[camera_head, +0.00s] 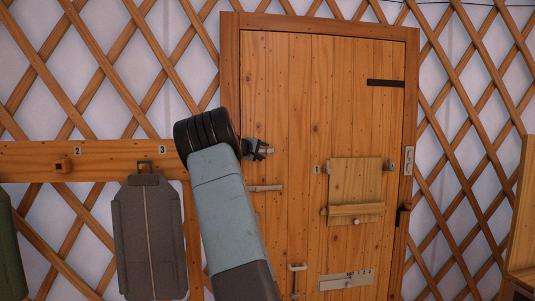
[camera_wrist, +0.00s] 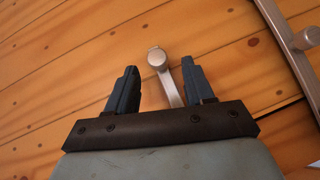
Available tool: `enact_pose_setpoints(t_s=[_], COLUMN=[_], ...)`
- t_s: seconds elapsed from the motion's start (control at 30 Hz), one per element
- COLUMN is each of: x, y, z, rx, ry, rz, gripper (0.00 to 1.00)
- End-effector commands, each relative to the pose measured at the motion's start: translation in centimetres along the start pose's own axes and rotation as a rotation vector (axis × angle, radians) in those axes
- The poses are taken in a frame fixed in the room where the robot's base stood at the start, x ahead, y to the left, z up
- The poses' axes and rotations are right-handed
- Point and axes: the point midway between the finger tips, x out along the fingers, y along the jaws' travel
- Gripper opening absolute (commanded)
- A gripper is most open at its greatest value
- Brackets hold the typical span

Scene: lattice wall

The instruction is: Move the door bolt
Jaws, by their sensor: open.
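The wooden door (camera_head: 290,90) stands shut in its frame, upright in the head view. My gripper (camera_head: 262,150) is at the door's left side, above a horizontal bar (camera_head: 265,188). In the wrist view my gripper (camera_wrist: 158,90) is open. A grey metal piece with a round knob (camera_wrist: 157,57) shows between and just beyond its two dark fingers; its shank runs down close to the right finger. I cannot tell whether they touch, or whether this piece is the door bolt. A light metal bit shows beside the fingers in the head view.
A hatch panel (camera_head: 355,178) with a wooden bar is on the door's right part. A vertical metal piece (camera_head: 297,267) and a slotted plate (camera_head: 345,281) sit low. A grey garment-like thing (camera_head: 150,240) hangs from the rail at left.

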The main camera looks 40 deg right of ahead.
Motion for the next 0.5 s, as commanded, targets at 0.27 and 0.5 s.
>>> enact_pose_setpoints(t_s=[0.27,0.5], x=[3.7,4.7], y=[0.0,0.1], z=[0.1,0.1], rx=[0.000,0.001], ry=[-0.001,-0.001], rz=[0.000,0.000], gripper=[0.52,0.52])
